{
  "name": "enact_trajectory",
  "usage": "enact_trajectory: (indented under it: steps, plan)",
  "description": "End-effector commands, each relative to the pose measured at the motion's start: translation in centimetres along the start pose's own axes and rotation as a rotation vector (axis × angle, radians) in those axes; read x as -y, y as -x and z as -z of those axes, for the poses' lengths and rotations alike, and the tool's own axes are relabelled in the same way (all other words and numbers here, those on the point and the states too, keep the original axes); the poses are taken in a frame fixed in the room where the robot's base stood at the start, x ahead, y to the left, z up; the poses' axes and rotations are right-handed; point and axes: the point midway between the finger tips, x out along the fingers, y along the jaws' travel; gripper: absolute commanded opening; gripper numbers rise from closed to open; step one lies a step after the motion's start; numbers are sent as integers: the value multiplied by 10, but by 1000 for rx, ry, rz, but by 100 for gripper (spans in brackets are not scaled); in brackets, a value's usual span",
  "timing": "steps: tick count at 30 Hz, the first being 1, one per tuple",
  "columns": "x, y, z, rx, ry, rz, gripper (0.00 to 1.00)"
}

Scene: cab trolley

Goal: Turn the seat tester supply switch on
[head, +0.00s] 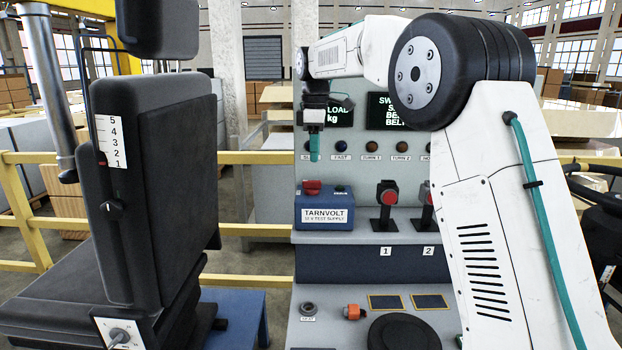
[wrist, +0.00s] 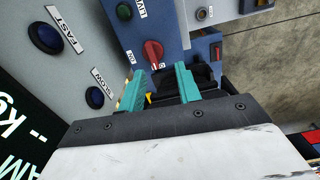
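The seat tester supply is a blue box (head: 325,212) labelled TARNVOLT 12 V TEST SUPPLY, standing on the grey console. Its red rotary switch (head: 312,187) is on top at the left; it also shows in the wrist view (wrist: 152,52), with small tags beside it too small to read surely. A dark green lamp (wrist: 123,10) sits near the switch, by a label that seems to read LIVE; it looks unlit. My gripper (head: 314,158) points down above the switch, apart from it. In the wrist view its teal fingers (wrist: 160,76) are spread, with nothing between them.
Behind the switch stands a console panel (head: 365,170) with displays and a row of buttons. Two red-topped levers (head: 387,195) stand right of the box. A black seat (head: 150,190) is at the left. A yellow railing (head: 250,157) runs behind.

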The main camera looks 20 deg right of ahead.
Motion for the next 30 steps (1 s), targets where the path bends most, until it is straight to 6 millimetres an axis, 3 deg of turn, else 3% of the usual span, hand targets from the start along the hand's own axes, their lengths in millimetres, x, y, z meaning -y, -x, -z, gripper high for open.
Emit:
enact_trajectory:
  steps: [5,19,30]
  plan:
    - [-17,-12,10,2,57,5,34]
    - [-17,-78,10,2,60,6,34]
    - [-18,-89,9,2,59,4,34]
